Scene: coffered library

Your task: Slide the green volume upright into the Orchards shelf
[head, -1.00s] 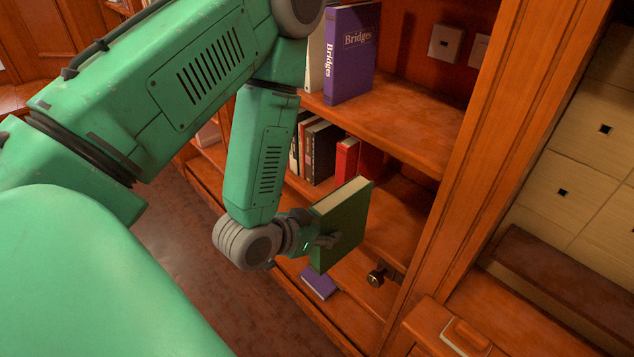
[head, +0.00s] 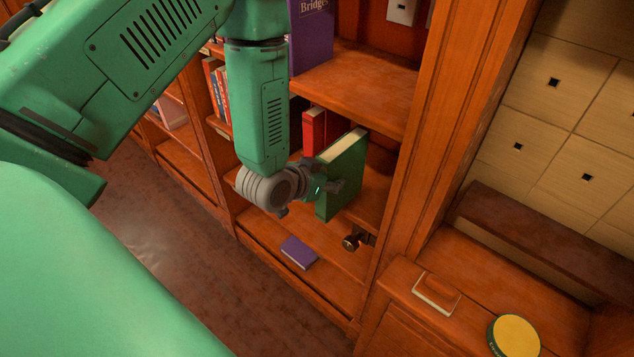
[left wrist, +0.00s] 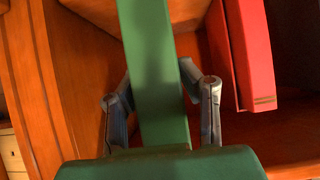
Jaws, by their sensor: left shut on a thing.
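The green volume (head: 342,178) is held upright in my left gripper (head: 328,188), at the front of the middle shelf (head: 372,192). In the left wrist view the green volume (left wrist: 158,80) stands between the two fingers of the left gripper (left wrist: 160,112), which are shut on it. A red book (head: 314,130) stands behind it on that shelf. The red book shows close to the right of the volume in the left wrist view (left wrist: 246,50), with a gap between. No Orchards label can be read. My right gripper is not in view.
A purple book (head: 298,252) lies flat on the bottom shelf. A dark round knob (head: 352,241) sits below the middle shelf. A purple Bridges book (head: 311,38) stands on the shelf above. A yellow-topped round tin (head: 515,335) is on the right counter.

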